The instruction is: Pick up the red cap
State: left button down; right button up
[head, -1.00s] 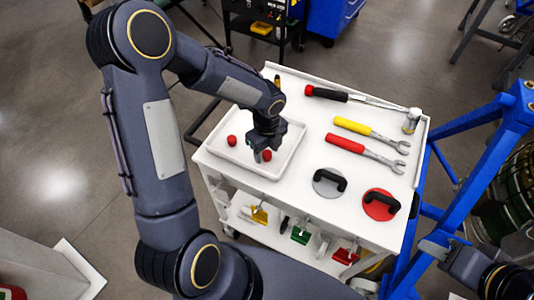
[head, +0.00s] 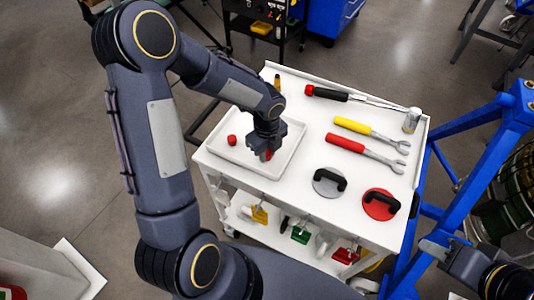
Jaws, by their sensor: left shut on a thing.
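Two small red caps are in the white tray (head: 222,151) on the cart top. One red cap (head: 232,140) lies free in the left part of the tray. The other red cap (head: 268,155) is at the fingertips of my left gripper (head: 264,154), which points down into the tray and is shut on it. The fingers partly hide this cap, and I cannot tell whether it still touches the tray floor. My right gripper (head: 434,248) is at the lower right edge, away from the cart top; its jaw opening is not clear.
A blue frame (head: 468,127) stands close on the right.

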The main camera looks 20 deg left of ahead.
aim_at(267, 152)
pick_arm(q)
jog(key=shift+r, duration=0.5)
notch_tip(267, 152, up, 2)
jog(key=shift+r, duration=0.2)
jog(key=s+d+r, duration=0.2)
jog(key=s+r, duration=0.7)
jog(key=s, duration=0.4)
jog(key=shift+s+d+r+b, duration=0.3)
jog(key=shift+s+b, duration=0.1)
jog(key=shift+b, duration=0.05)
jog(key=c, duration=1.8)
grip_release()
jog(key=shift+c, duration=0.2)
grip_shut()
